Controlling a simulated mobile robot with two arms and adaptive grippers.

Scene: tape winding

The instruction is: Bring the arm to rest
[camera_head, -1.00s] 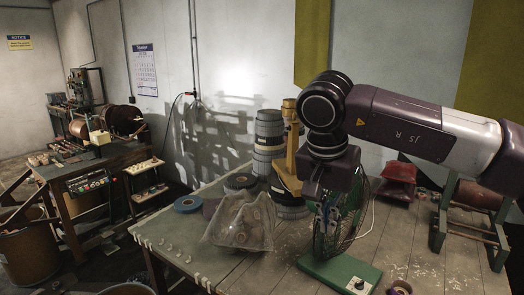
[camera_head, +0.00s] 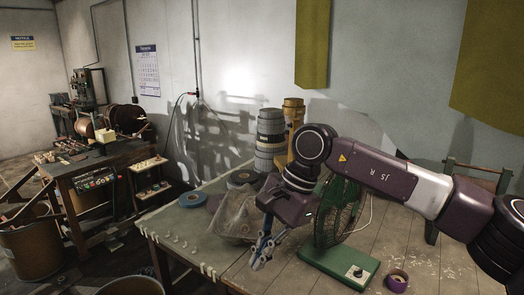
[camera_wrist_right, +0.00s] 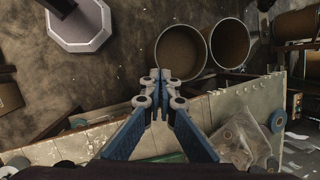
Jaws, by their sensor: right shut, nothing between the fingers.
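My right arm comes in from the right in the head view. Its gripper (camera_head: 262,258) points down and to the left near the front edge of the wooden table (camera_head: 340,240). In the right wrist view the blue fingers of the gripper (camera_wrist_right: 160,76) are together, with nothing between them. The fingertips appear over the table's edge, with the floor beyond. The forearm hides part of the table's back right. My left gripper is not in view.
A clear plastic bag (camera_head: 236,214) of rolls lies just left of the gripper. A green fan (camera_head: 340,265) stands to its right, close to the arm. Blue tape (camera_head: 193,199) and purple tape (camera_head: 397,281) lie on the table. Open bins (camera_wrist_right: 182,50) stand below the edge.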

